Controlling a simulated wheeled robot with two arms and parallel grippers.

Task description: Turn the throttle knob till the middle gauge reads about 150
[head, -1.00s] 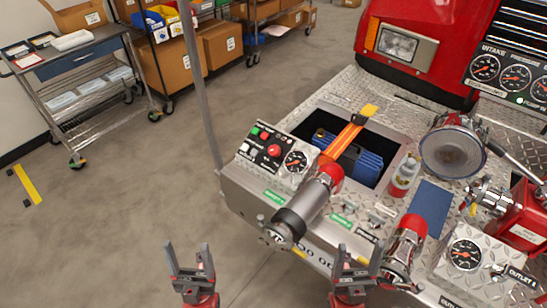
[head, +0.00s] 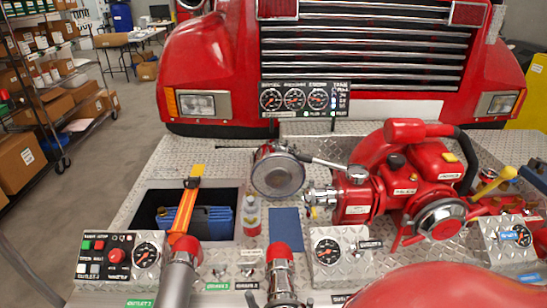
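The middle gauge (head: 294,99) is a black dial on the three-gauge panel (head: 343,101) below the truck grille in the head view. Its needle is too small to read. No knob is clearly marked as the throttle. A red round knob or button (head: 117,256) is on the control box at the lower left, beside a gauge (head: 146,255). Neither of my grippers shows in this view.
A recess (head: 150,210) in the diamond-plate deck holds a blue case (head: 212,222) with an orange strap across it. Upright hose nozzles (head: 278,252) and gauge boxes (head: 328,252) line the front edge. A large red rounded surface (head: 445,292) covers the lower right.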

